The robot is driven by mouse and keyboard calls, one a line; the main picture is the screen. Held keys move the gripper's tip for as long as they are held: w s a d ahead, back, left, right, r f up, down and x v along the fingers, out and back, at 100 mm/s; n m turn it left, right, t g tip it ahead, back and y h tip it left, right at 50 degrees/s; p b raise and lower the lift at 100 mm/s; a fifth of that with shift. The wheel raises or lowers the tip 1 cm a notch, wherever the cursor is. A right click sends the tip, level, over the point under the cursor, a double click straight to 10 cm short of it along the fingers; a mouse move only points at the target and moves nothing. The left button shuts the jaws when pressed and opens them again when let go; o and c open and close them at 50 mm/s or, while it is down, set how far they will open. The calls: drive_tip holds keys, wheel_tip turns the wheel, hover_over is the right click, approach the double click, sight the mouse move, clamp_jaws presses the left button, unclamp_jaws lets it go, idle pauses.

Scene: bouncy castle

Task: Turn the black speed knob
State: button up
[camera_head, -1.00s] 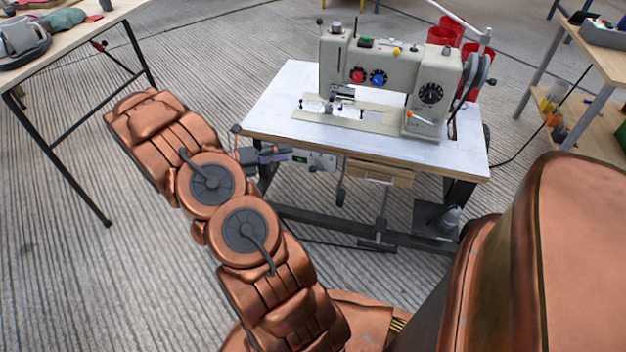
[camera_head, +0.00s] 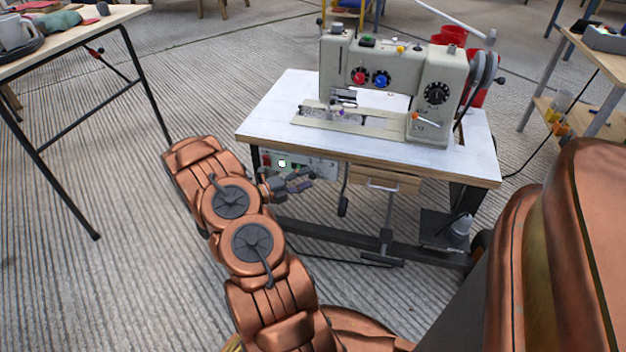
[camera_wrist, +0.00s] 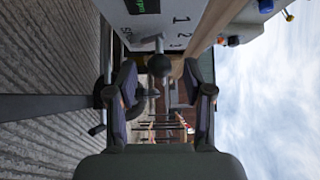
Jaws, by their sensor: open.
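A pale control panel (camera_head: 322,167) is mounted under the left front of the sewing table, with a lit green spot and red marks at its left. In the wrist view the panel (camera_wrist: 185,14) appears turned sideways, with a green display, numbers and part of a word. A dark round knob (camera_wrist: 160,66) on a pale stem sticks out by the numbers; the lettering beside it is partly cut off. My gripper (camera_head: 304,182) is open in front of the panel. In the wrist view its fingertips (camera_wrist: 160,74) are on either side of the knob, with gaps; the depth between them is unclear.
The sewing machine (camera_head: 395,75) stands on the white tabletop (camera_head: 275,112) and has another black dial (camera_head: 436,93). The table edge is just above my gripper. A drawer (camera_head: 385,181) and pedal frame are to the right. Another table (camera_head: 75,40) stands at left.

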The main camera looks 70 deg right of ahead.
drive_tip(key=shift+b+x, duration=0.4)
drive_tip(key=shift+x, duration=1.1)
clamp_jaws()
